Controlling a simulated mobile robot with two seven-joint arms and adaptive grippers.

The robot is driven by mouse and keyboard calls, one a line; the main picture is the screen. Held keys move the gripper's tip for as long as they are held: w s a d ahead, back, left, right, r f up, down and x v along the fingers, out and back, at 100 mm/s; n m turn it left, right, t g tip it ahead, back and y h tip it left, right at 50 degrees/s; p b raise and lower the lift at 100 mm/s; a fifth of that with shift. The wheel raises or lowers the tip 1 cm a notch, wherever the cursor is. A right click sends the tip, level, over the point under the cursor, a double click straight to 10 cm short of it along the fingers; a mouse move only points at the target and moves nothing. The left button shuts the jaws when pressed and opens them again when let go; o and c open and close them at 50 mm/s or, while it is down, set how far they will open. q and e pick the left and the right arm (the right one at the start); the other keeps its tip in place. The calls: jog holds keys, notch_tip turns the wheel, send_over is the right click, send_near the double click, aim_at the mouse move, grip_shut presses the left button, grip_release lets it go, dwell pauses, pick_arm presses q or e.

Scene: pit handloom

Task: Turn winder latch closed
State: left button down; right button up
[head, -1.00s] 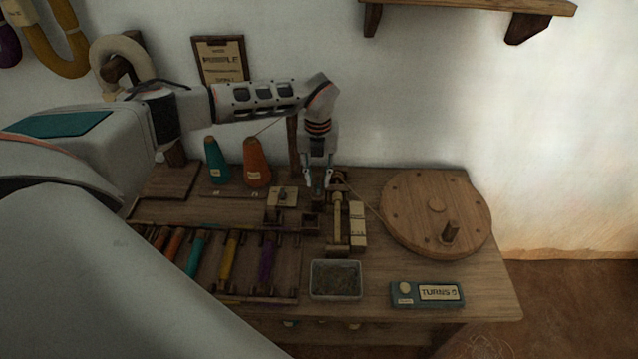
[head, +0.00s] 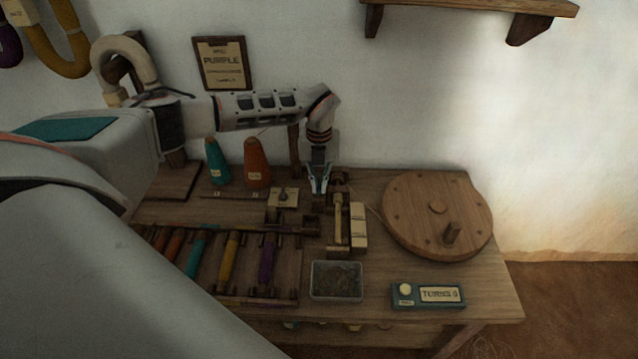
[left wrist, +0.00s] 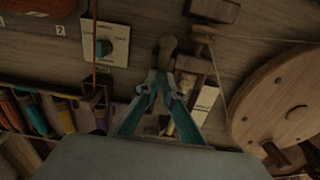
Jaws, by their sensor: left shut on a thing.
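The winder stands on the right part of the bench, with a large wooden wheel (head: 437,208) and a pale spindle piece (head: 339,218) in a dark frame. My left gripper (head: 318,190) points down just left of the winder's back end. In the left wrist view its teal fingers (left wrist: 163,80) are close together on a small brown wooden lever (left wrist: 168,48), which looks like the latch and sticks out past the fingertips. The fingers hide the lever's lower part, so I cannot tell its full angle. My right gripper is not in view.
A grey tray (head: 337,281) and a turns counter (head: 428,294) lie at the front. A rack of coloured bobbins (head: 228,259) is at left. Teal (head: 216,162) and orange (head: 257,163) cones stand behind, near a knob plate (head: 284,197). A thread runs to the wheel.

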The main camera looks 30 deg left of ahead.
pick_arm(q)
jog(key=shift+r+m+p, duration=0.15)
jog(key=shift+m+p, duration=0.6)
jog(key=shift+m, duration=0.25)
jog(key=shift+m+p, duration=0.5)
jog(key=shift+m, duration=0.4)
jog(key=m+p, duration=0.2)
jog(key=m, duration=0.4)
jog(key=shift+p, duration=0.4)
jog(key=m+p, duration=0.1)
jog(key=m, duration=0.6)
jog(key=shift+m+p, duration=0.3)
jog(key=shift+m, duration=0.3)
